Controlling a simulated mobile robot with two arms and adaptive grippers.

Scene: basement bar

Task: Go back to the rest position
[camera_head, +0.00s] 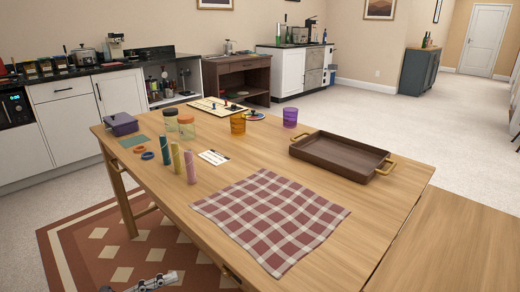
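Part of my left gripper (155,282) shows at the bottom edge, left of centre, low over the patterned rug and in front of the wooden table (330,190). It is apart from the things on the table. The frame cuts it off, so I cannot tell whether its fingers are open or shut. I see nothing held in it. My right gripper is not in view.
On the table are a checked cloth (270,217), a brown tray (340,155), purple (290,117) and orange cups (237,124), jars, several rolls, a purple box (121,124) and a game board (217,107). Another wooden surface (455,245) adjoins at right. Open floor lies beyond.

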